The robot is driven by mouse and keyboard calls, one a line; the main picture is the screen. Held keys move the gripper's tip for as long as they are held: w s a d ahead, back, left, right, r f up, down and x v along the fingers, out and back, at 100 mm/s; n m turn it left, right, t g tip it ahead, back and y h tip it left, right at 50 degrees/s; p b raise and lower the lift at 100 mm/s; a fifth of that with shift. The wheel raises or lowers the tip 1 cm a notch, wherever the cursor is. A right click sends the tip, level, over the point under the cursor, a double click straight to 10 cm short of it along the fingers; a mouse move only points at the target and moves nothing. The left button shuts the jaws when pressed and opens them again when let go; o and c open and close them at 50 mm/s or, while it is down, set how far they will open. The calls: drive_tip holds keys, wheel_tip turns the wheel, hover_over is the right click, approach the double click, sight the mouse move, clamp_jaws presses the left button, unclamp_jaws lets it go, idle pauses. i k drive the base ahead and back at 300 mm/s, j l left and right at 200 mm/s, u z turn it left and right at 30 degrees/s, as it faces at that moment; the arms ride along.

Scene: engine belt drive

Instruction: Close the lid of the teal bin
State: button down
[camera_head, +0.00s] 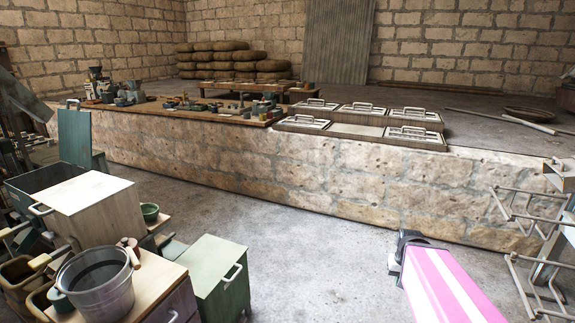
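A teal panel (75,135), which looks like the raised lid of the teal bin, stands upright at the left with a small handle at its top. In front of it is an open-topped box (28,186) with a dark inside, which looks like the bin's body. Its lower part is hidden by nearer boxes, so I cannot tell for sure how the panel joins it. My pink and white arm reaches in at the lower right. The dark part at its far end (407,243) seems to be my gripper, well apart from the bin. Its fingers cannot be made out.
A cream-topped box (83,192) with a handle stands just in front of the bin. A metal bucket (97,284), a green bowl (150,212) and a green handled box (215,275) are nearby. A low stone wall (270,165) crosses behind. The middle floor is clear. Metal racks (540,245) stand right.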

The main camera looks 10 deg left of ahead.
sight(74, 135)
drive_tip(key=i+u, duration=0.25)
drive_tip(key=i, duration=0.7)
drive_tip(key=i+l+u, duration=0.2)
drive_tip(key=i, duration=0.7)
drive_tip(key=i+u, duration=0.55)
drive_tip(key=u, duration=0.3)
drive_tip(key=i+l+u, duration=0.2)
drive_tip(key=u, duration=0.2)
drive_tip(key=i, duration=0.05)
